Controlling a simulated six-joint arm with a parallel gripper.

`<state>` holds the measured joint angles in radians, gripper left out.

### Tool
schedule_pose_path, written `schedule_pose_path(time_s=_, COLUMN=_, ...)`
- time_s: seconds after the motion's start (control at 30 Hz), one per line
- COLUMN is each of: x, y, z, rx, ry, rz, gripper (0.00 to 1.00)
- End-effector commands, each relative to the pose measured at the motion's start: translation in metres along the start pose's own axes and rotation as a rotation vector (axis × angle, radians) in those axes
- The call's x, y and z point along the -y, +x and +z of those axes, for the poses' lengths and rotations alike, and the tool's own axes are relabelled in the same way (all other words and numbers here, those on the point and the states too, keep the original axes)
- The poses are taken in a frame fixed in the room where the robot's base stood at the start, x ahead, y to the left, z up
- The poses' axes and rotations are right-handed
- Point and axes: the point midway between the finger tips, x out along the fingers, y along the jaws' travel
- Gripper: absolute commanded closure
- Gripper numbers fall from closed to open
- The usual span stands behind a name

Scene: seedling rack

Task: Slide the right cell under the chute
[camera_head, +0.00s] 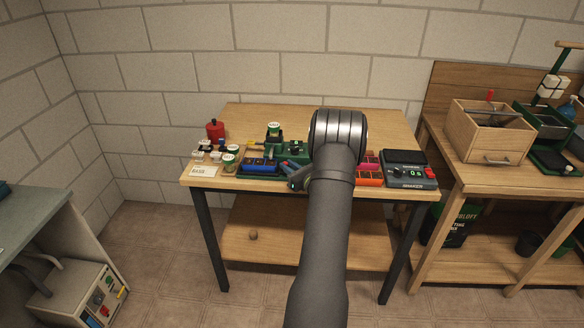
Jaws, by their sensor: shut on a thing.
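A green device (274,146) with a white-and-green labelled jar (274,130) on top stands at the middle of the table; the chute appears to belong to it, but its outlet is too small to make out. A low blue tray (260,165) lies in front of the device; its separate cells cannot be told apart. My gripper (297,180) is low at the table's front, just right of the blue tray. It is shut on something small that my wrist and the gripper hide. I cannot tell which cell it is.
Left on the wooden table (370,118) are a red canister (215,130), small jars (229,163) and a paper label (204,171). Right of my arm are a red-orange tray (369,178) and a dark scale (405,168). The table's back is clear.

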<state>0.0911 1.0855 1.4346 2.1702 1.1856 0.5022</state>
Motion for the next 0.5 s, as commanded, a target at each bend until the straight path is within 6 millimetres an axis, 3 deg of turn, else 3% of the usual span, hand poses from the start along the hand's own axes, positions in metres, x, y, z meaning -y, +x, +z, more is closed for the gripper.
schedule_pose_path(time_s=0.07, x=-0.004, y=0.003, z=0.001, rx=0.002, ry=-0.002, rz=0.01, gripper=0.71)
schedule_pose_path(time_s=0.37, x=-0.003, y=0.002, z=0.0, rx=0.001, ry=-0.001, rz=0.007, gripper=0.71)
schedule_pose_path(time_s=0.5, x=-0.001, y=-0.007, z=0.001, rx=0.001, ry=-0.001, rz=0.004, gripper=0.71)
